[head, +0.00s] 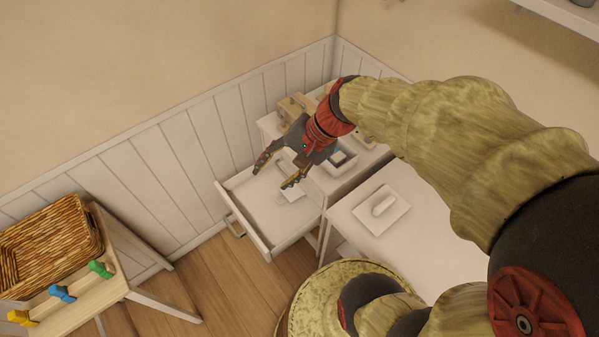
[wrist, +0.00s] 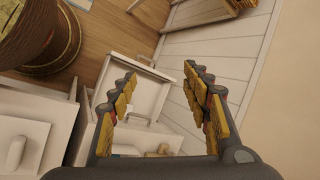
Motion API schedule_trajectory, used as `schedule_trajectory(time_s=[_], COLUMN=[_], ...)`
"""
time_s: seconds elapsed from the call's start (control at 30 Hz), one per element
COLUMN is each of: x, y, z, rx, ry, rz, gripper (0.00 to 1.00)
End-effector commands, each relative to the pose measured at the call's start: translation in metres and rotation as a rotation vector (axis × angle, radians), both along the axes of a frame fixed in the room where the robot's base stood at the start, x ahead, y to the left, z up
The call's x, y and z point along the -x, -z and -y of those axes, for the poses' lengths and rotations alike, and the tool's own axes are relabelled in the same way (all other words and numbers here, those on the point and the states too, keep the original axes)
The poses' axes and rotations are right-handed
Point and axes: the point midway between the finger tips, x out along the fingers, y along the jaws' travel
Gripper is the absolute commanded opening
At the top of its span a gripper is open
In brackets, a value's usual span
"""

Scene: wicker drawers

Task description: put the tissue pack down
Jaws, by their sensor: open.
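My gripper (head: 271,178) is open, with its fingers spread above the pulled-out white drawer (head: 249,217). In the wrist view, nothing shows between the fingers (wrist: 160,72), and the drawer (wrist: 151,90) lies beyond them. A small pale item (head: 291,196) shows in the drawer close to my right-hand finger. It may be the tissue pack, but it is too small and pale to tell. Part of the drawer's inside is hidden by my gripper.
A white dresser stands in the corner with a wooden box (head: 294,104) and other items on top. A white cabinet (head: 441,224) with a handled lid (head: 381,209) stands at its right. A wicker basket (head: 50,243) and coloured pegs are at the left. Wooden floor (head: 221,273) is clear between.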

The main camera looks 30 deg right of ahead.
Motion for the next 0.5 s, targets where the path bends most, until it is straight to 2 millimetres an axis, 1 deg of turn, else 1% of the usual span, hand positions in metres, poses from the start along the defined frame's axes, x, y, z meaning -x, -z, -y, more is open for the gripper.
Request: schedule_trajectory(time_s=[0.03,0.07,0.1,0.2,0.3,0.4,0.5], x=[0.016,0.025,0.036,0.059,0.074,0.081,0.085], y=[-0.013,-0.019,-0.027,-0.047,-0.064,-0.078,-0.085], z=[-0.009,-0.011,-0.011,-0.008,-0.001,0.006,0.010], rx=[0.104,0.167,0.251,0.448,0.608,0.720,0.780], ry=[-0.114,-0.178,-0.261,-0.439,-0.571,-0.650,-0.691], rz=[0.049,0.076,0.112,0.206,0.287,0.347,0.378], gripper=[0.48,0.48,0.48,0.48,0.48,0.48,0.48])
